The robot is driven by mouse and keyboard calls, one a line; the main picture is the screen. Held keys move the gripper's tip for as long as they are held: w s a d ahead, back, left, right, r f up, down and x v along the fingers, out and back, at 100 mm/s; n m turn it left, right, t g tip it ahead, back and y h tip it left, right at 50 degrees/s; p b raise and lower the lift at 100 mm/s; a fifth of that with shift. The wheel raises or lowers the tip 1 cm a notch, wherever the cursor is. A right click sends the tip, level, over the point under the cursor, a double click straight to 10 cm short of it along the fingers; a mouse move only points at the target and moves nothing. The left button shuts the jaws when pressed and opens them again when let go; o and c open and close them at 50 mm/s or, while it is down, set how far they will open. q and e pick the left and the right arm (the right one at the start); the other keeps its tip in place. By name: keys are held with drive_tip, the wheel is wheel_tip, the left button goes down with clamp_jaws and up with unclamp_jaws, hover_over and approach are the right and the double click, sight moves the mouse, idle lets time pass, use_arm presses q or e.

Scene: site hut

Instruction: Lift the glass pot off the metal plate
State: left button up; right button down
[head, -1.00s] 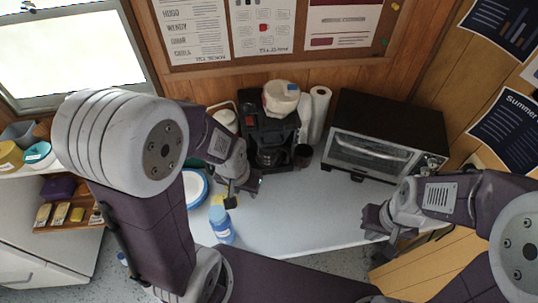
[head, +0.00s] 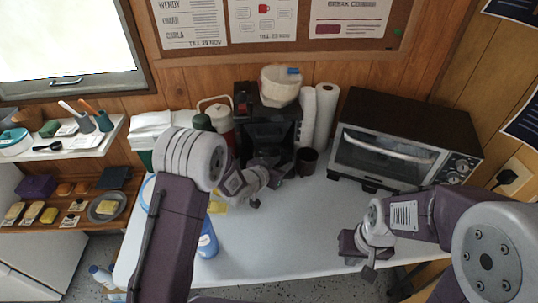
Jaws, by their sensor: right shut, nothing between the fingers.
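The black coffee machine (head: 243,103) stands at the back of the white table, against the wooden wall. My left gripper (head: 278,166) is right at the front of its lower part. The glass pot and the metal plate cannot be made out clearly there, as the dark machine and my gripper cover that area. Whether my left gripper's fingers are apart or touch the pot cannot be told. My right gripper (head: 356,250) is shut and empty over the table's front right, away from the machine.
A toaster oven (head: 395,150) stands at the right. A dark cup (head: 306,161), paper rolls (head: 325,115) and a red-and-white canister (head: 219,118) flank the machine. A blue bottle (head: 207,240) stands at the front left. The table's middle (head: 310,225) is clear.

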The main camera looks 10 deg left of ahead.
sight(288, 159)
use_arm(q)
drive_tip(key=x, duration=0.5)
drive_tip(key=shift+w+d+r, duration=0.1)
drive_tip(key=shift+w+r, duration=0.1)
drive_tip(key=shift+s, duration=0.1)
clamp_jaws()
idle(1.1)
